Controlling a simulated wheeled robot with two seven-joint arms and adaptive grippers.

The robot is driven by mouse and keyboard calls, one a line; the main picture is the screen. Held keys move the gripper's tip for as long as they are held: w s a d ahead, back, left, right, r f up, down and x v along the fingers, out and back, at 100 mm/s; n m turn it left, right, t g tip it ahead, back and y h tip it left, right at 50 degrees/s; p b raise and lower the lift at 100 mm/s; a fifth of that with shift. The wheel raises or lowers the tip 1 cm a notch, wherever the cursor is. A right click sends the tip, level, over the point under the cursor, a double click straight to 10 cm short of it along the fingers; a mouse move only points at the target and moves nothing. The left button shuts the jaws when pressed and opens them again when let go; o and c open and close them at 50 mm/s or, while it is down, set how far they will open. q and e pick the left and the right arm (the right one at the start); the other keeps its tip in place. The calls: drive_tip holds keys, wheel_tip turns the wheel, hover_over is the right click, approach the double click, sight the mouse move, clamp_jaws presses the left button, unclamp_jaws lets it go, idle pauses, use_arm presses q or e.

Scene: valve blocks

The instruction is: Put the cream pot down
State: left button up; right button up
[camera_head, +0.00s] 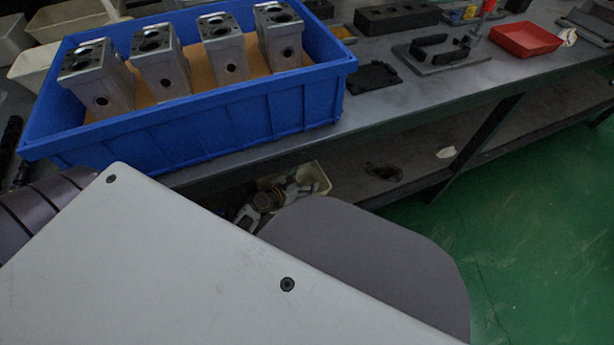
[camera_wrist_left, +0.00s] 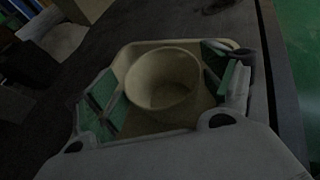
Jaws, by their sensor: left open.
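The cream pot (camera_wrist_left: 163,88) stands in the left wrist view, its round open mouth facing the camera. It appears to be inside a shallow cream tray (camera_wrist_left: 150,44), whose rim shows around it. My left gripper (camera_wrist_left: 166,92) is open, with one green-padded finger on each side of the pot. A gap shows on the left side; on the right I cannot tell whether the finger touches it. In the head view the gripper (camera_head: 277,197) is small and partly hidden at the lower shelf, near the tray (camera_head: 318,178). My right gripper is not in view.
A blue crate (camera_head: 200,143) with several grey valve blocks (camera_head: 152,60) stands on the workbench (camera_head: 405,98). A red tray (camera_head: 525,39) and black fixtures lie to its right. Dark and pale small items lie on the lower shelf (camera_head: 345,190). Green floor is clear at right.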

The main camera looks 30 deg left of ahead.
use_arm(q)
drive_tip(key=p+v, duration=0.1)
drive_tip(key=v, duration=0.8)
drive_tip(key=shift+s+a+r+p, duration=0.15)
drive_tip(key=shift+s+p, duration=0.15)
idle(0.6)
